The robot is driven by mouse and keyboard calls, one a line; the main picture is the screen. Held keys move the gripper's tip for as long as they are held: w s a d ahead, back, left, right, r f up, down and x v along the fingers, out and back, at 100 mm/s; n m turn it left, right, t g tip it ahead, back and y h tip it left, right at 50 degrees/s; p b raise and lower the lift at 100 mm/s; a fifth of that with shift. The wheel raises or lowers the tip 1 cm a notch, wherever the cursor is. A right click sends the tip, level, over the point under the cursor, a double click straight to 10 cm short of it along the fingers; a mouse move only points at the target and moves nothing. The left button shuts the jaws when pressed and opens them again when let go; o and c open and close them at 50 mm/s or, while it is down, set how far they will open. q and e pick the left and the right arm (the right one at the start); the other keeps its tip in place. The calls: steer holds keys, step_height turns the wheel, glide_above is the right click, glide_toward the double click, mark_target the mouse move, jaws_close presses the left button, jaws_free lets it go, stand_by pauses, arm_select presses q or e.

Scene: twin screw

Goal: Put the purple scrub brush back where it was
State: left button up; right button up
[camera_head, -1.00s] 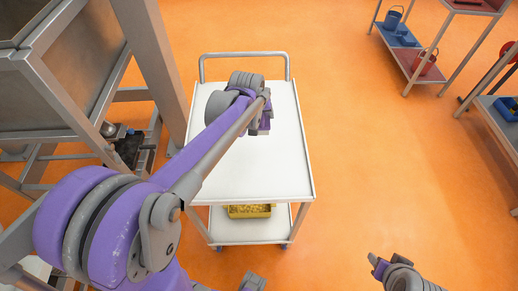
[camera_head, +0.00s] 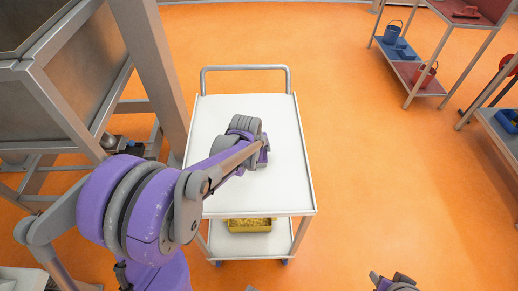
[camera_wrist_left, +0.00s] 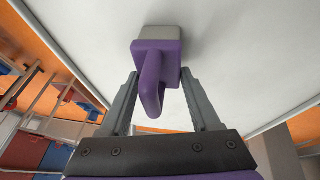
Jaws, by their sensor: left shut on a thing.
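The purple scrub brush (camera_wrist_left: 157,62) is between the two fingers of my left gripper (camera_wrist_left: 163,95) in the left wrist view. It has a purple body and handle and a pale bristle block, which is at or very close to the white cart top (camera_wrist_left: 225,45); I cannot tell if it touches. In the head view my left gripper (camera_head: 263,154) is over the white cart (camera_head: 240,192), right of its middle, and the arm largely hides the brush. My right gripper (camera_head: 391,282) is partly in view at the bottom edge, away from the cart.
A yellow-filled tray (camera_head: 250,225) sits on the cart's lower shelf. A grey metal frame (camera_head: 150,60) stands close on the left. Shelves with blue and red buckets (camera_head: 392,33) are at the upper right. The orange floor right of the cart is clear.

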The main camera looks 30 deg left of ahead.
arm_select(q)
steer(key=o, duration=1.4)
steer(key=shift+o, duration=0.2)
steer(key=shift+r, duration=0.1)
steer(key=a+p+v, duration=0.1)
steer(key=v, duration=1)
steer(key=s+d+f+m, duration=0.1)
steer(key=s+d+m, duration=0.2)
steer(key=s+d, duration=0.2)
steer(key=s+d+f+m, duration=0.2)
steer(key=s+d, duration=0.4)
steer(key=s, duration=0.6)
steer(key=shift+s+d+m+h, duration=0.2)
steer(key=shift+s+m+h, duration=0.15)
steer(key=shift+m, duration=0.55)
steer(key=shift+f, duration=0.1)
